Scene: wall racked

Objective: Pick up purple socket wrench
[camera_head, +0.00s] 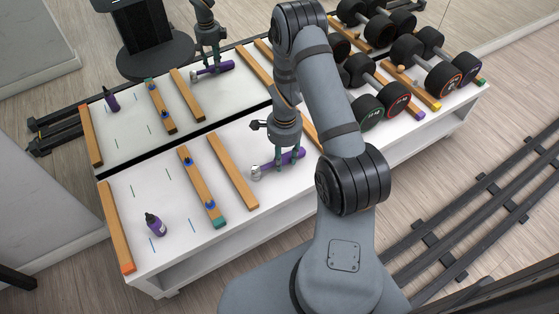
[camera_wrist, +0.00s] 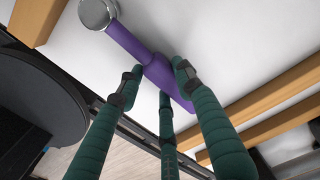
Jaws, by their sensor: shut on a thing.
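The purple socket wrench (camera_head: 293,158) has a round silver head at its left end. It lies across the white rack top, at or just above it; I cannot tell which. My gripper (camera_head: 284,154) comes down over its handle from above. In the wrist view, the wrench (camera_wrist: 130,42) runs from the silver head at the upper left to the purple grip among my fingers. My gripper (camera_wrist: 156,82) has green fingers with dark tips, closed around that grip on both sides. Part of the handle is hidden behind the fingertips.
A purple bottle (camera_head: 154,224) stands at the left of the white rack top (camera_head: 165,190). Wooden rails (camera_head: 233,171) cross the top on both sides of the wrench. Several dumbbells (camera_head: 366,110) stand to the right. A mirror behind repeats the scene.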

